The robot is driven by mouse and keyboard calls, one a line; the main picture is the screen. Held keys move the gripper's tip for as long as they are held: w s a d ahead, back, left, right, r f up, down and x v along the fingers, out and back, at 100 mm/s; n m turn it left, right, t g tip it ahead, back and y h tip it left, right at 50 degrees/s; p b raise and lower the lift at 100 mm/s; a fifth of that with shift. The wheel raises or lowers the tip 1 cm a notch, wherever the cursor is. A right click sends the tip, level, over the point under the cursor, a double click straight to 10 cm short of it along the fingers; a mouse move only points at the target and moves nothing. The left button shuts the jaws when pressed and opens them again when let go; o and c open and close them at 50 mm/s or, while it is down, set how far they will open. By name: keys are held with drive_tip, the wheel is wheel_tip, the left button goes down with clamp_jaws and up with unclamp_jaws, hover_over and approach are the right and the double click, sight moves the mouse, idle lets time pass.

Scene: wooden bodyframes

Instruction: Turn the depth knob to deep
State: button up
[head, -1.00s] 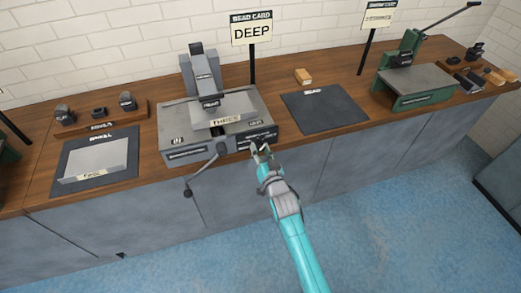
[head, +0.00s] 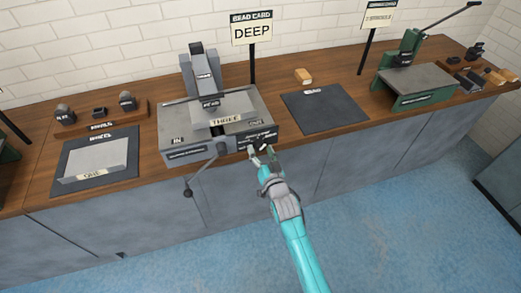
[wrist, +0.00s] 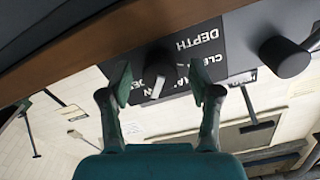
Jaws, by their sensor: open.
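The depth knob (wrist: 160,75) is dark and round with a pale pointer. In the wrist view it sits on a black panel (wrist: 222,58) lettered DEPTH, seen upside down. Its pointer slants towards the picture's bottom; I cannot tell which setting it marks. My gripper (wrist: 160,83) is open, one finger on each side of the knob, with gaps on both sides. In the head view my gripper (head: 262,155) is at the front right of the grey machine (head: 228,137), largely hiding the knob. The bead card (head: 252,31) above reads DEEP.
A crank with a round black end (head: 188,193) hangs from the machine's front, left of my gripper. A dark round grip (wrist: 285,57) shows right of the knob in the wrist view. A dark mat (head: 324,108) lies to the right on the wooden bench.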

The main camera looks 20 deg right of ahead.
drive_tip(key=s, duration=1.1)
drive_tip(key=shift+s, duration=0.1)
drive_tip(key=w+n, duration=0.2)
drive_tip(key=w, duration=0.2)
drive_tip(key=w+n, duration=0.2)
drive_tip(key=w, duration=0.2)
drive_tip(key=w+n, duration=0.3)
drive_tip(key=w, duration=0.1)
drive_tip(key=shift+r, duration=0.2)
idle(0.3)
